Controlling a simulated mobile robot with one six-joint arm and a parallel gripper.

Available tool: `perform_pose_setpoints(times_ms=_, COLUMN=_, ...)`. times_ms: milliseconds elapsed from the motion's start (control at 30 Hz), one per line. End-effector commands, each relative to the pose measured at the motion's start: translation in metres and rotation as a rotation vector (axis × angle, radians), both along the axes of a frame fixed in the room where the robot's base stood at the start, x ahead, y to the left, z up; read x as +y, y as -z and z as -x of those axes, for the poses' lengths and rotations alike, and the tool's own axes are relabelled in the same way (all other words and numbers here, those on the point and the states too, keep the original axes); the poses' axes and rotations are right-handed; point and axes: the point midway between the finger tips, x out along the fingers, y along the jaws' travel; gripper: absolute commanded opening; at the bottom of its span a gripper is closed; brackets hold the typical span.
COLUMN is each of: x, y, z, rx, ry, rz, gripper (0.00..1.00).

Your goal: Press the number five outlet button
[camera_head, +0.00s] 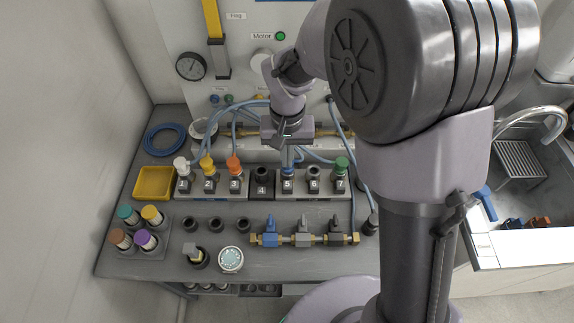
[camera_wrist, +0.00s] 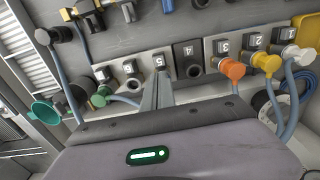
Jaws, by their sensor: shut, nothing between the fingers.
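The outlet row stands on the bench, with numbered blocks 1 to 7. The number five button (camera_head: 288,184) is a grey block marked 5, in front of a blue fitting partly hidden by my gripper. In the wrist view the button (camera_wrist: 159,62) shows just beyond my fingertips. My gripper (camera_head: 289,163) is shut and empty, pointing down over outlet five; its closed fingers (camera_wrist: 158,78) also show in the wrist view. I cannot tell whether the tips touch the button.
The dark number four block (camera_head: 262,190) and number six block (camera_head: 314,185) flank outlet five closely. Blue hoses (camera_head: 237,107) loop behind the row. A valve manifold (camera_head: 303,238) lies in front. A yellow tray (camera_head: 154,183) sits at left.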

Motion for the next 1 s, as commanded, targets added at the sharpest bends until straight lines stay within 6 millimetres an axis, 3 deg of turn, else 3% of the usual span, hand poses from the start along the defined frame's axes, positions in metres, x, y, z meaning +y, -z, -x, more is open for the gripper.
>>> perform_pose_setpoints(times_ms=100, x=0.0, y=-0.022, z=0.0, rx=-0.002, ry=0.0, rz=0.0, gripper=0.0)
perform_pose_setpoints(times_ms=233, x=0.0, y=-0.031, z=0.0, rx=-0.002, ry=0.0, rz=0.0, gripper=0.0)
perform_pose_setpoints(times_ms=1000, x=0.0, y=-0.033, z=-0.001, rx=-0.003, ry=0.0, rz=-0.001, gripper=0.0)
